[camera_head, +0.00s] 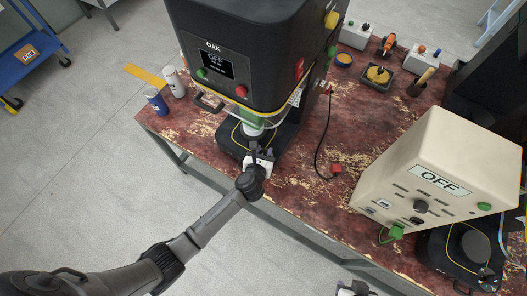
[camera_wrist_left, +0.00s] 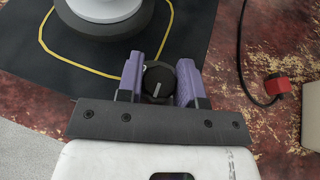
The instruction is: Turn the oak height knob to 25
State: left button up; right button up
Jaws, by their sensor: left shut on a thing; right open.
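The black OAK seamer (camera_head: 250,60) stands on the worn red bench, its screen reading OFF. The oak height knob (camera_wrist_left: 159,80) is a small round black knob with a white pointer line, at the front of the seamer's dark base. The pointer line runs nearly straight up and down in the left wrist view; the scale is mostly hidden, so I cannot read the setting. My left gripper (camera_head: 258,152) is at the base's front edge, its purple fingers (camera_wrist_left: 160,82) shut on the knob from both sides. My right gripper (camera_head: 355,289) shows only partly at the bottom edge.
A beige machine (camera_head: 440,165), also showing OFF, stands at the right. A dark cable with a red plug (camera_head: 336,168) lies between the machines. Blue (camera_head: 156,102) and white (camera_head: 174,82) cans stand left of the seamer. Small tools and boxes are at the back.

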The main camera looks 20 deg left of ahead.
pick_arm(q)
jog(key=shift+c, duration=1)
jog(key=shift+r+m+h+p, duration=0.2)
jog(key=shift+m+h+p, duration=0.1)
jog(key=shift+p, duration=0.5)
jog(key=m+h+p, duration=0.4)
jog(key=p, duration=0.2)
jog(key=shift+a+r+g, duration=0.1)
jog(key=shift+a+g, duration=0.05)
jog(key=shift+g, duration=0.15)
jog(key=m+h+p, duration=0.1)
jog(key=h, duration=0.1)
jog(key=shift+m+g+h, duration=0.3)
jog(key=shift+m+g, duration=0.1)
jog(key=shift+f+m+g+h+p, duration=0.3)
jog(key=shift+m+g+h, duration=0.1)
jog(key=shift+m+h, duration=0.45)
jog(key=shift+f+m+g+h+b, duration=0.2)
jog(key=shift+m+g+h+b, duration=0.35)
jog(key=shift+m+g+h, duration=0.55)
jog(key=m+g+h+b, duration=0.2)
jog(key=m+g, duration=0.1)
jog(key=shift+m+b, duration=0.25)
jog(key=shift+b, duration=0.1)
jog(key=shift+r+m+g+h+b, duration=0.1)
jog(key=shift+m+g+h+b, duration=0.25)
jog(key=shift+m+g+b, duration=0.15)
